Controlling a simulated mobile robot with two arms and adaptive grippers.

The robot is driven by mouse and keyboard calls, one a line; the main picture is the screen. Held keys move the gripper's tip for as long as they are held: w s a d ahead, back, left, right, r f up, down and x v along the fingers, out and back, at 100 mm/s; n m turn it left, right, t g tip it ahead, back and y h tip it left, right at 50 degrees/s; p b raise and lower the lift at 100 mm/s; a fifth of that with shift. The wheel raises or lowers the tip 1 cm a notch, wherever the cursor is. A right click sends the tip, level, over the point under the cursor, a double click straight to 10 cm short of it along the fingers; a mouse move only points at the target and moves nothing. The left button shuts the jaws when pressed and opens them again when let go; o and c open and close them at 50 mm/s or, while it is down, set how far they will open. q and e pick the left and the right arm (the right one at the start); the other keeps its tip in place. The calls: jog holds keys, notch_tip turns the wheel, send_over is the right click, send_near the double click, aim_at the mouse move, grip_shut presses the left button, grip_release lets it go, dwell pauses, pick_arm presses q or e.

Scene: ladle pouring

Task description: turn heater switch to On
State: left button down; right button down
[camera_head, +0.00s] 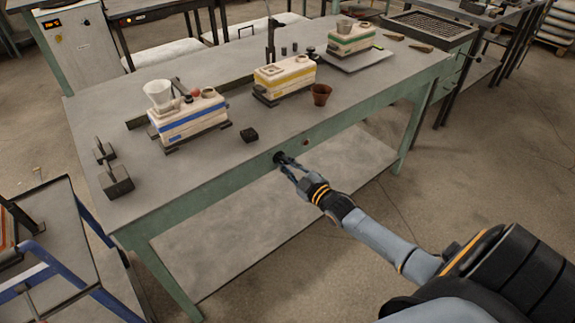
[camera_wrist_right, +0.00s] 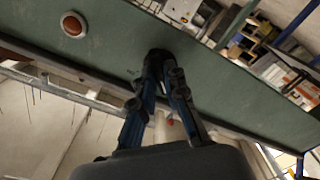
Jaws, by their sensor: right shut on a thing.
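The heater switch (camera_head: 279,157) is a small black knob on the green front edge of the workbench (camera_head: 222,178). My right gripper (camera_head: 287,164) reaches up to it from the lower right in the head view. In the right wrist view, the gripper's two fingertips (camera_wrist_right: 166,66) close together around the dark knob (camera_wrist_right: 157,54), so the gripper is shut on it. The fingers hide most of the knob, and I cannot tell which way it is turned. My left gripper is not in view.
A round reddish indicator (camera_head: 306,142) sits right of the knob; it also shows in the wrist view (camera_wrist_right: 73,24). On the bench stand a blue-striped mould (camera_head: 190,120), a yellow-striped mould (camera_head: 285,76) and a brown cup (camera_head: 321,94). A blue-framed cart (camera_head: 40,258) stands left.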

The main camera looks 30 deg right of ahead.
jog(key=m, duration=0.4)
jog(key=shift+m+p, duration=0.35)
jog(key=shift+m, duration=0.05)
jog(key=m, duration=0.9)
jog(key=shift+f, duration=0.1)
jog(key=shift+m+b, duration=0.4)
jog(key=shift+m, duration=1.6)
jog(key=c, duration=1.4)
grip_release()
jog(key=shift+s, duration=0.1)
